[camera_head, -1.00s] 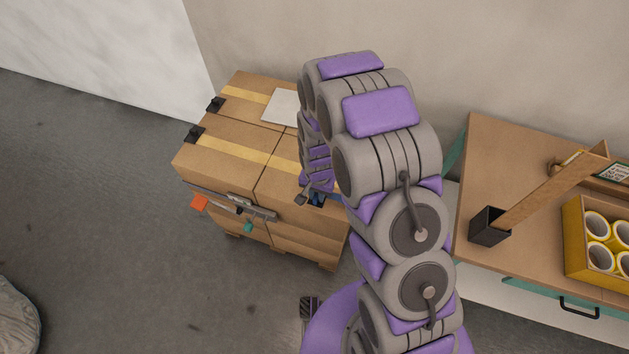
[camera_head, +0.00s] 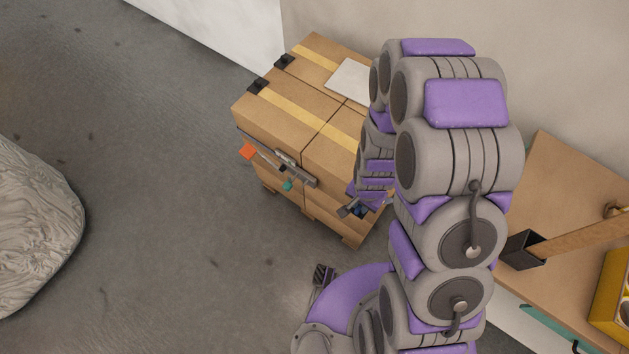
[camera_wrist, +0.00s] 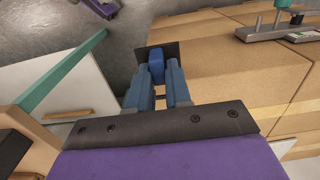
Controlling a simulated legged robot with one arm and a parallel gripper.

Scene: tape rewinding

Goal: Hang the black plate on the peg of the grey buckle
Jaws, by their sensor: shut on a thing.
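The grey buckle (camera_head: 296,167) is a metal bar on the front of the taped cardboard box, with orange and teal pieces near it. In the wrist view its grey bar (camera_wrist: 272,32) lies at the upper right, with a small upright peg (camera_wrist: 277,18) and a teal piece by it. My gripper (camera_wrist: 157,66) has blue fingers closed on the black plate (camera_wrist: 172,49), a dark flat piece mostly hidden by the fingertips. The plate is apart from the buckle, to its left in the wrist view. In the head view my arm hides most of my gripper and I cannot make out the plate.
The cardboard box (camera_head: 270,118) has yellow tape, black corner pieces (camera_head: 258,85) and a white sheet (camera_head: 350,80) on top. A wooden table (camera_head: 560,190) with a black holder (camera_head: 523,249) stands at the right. A grey wrapped mass (camera_head: 35,220) lies at far left. Floor between is clear.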

